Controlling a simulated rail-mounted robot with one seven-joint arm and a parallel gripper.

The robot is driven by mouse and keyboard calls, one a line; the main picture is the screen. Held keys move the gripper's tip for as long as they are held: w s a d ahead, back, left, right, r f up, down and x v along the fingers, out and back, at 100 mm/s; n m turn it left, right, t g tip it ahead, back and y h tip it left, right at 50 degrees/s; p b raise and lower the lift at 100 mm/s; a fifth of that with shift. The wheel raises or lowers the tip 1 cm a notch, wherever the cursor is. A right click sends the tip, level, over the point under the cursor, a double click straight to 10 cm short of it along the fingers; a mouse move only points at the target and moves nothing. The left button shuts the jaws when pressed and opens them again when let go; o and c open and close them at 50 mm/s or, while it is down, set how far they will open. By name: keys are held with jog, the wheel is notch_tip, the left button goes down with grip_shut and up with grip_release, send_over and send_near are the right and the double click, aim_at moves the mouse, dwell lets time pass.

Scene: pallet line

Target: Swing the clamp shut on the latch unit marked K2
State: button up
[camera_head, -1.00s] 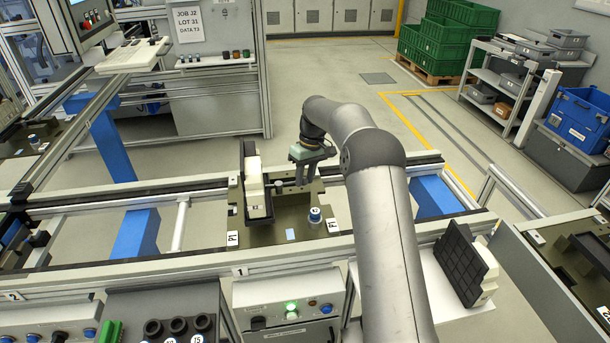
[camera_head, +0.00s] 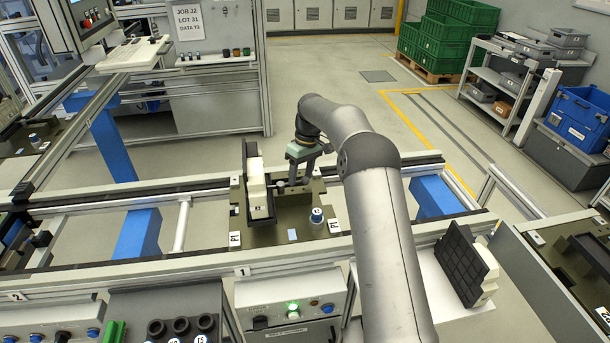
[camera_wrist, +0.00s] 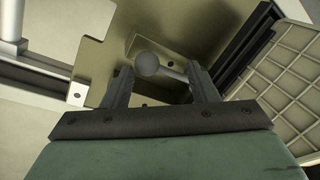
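A cream block with a black plate (camera_head: 257,190) stands upright on the olive pallet (camera_head: 270,236); its small front mark looks like K2 but is hard to read. A grey ball-ended lever shows beside it in the wrist view, its ball (camera_wrist: 148,65) and rod running to the right. My gripper (camera_head: 294,182) is low over the pallet, just right of the cream block. In the wrist view my gripper (camera_wrist: 160,72) has its fingers apart, with the lever's ball end between or just beyond the fingertips. Contact cannot be told. The clamp's lower part is hidden.
The pallet sits between conveyor rails (camera_head: 130,259). A black gridded part (camera_head: 462,262) leans on the white surface at right. The ribbed cream part (camera_wrist: 287,85) is close on the right in the wrist view.

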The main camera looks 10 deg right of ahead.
jog(key=shift+s+d+f, duration=0.1)
jog(key=shift+d, duration=0.25)
jog(key=shift+d+r, duration=0.1)
jog(key=shift+r, duration=0.3)
notch_tip(320, 180, up, 11)
jog(key=w+d, duration=0.1)
jog(key=shift+w+d+b, duration=0.15)
jog(key=shift+d+b, duration=0.15)
jog(key=shift+r, duration=0.1)
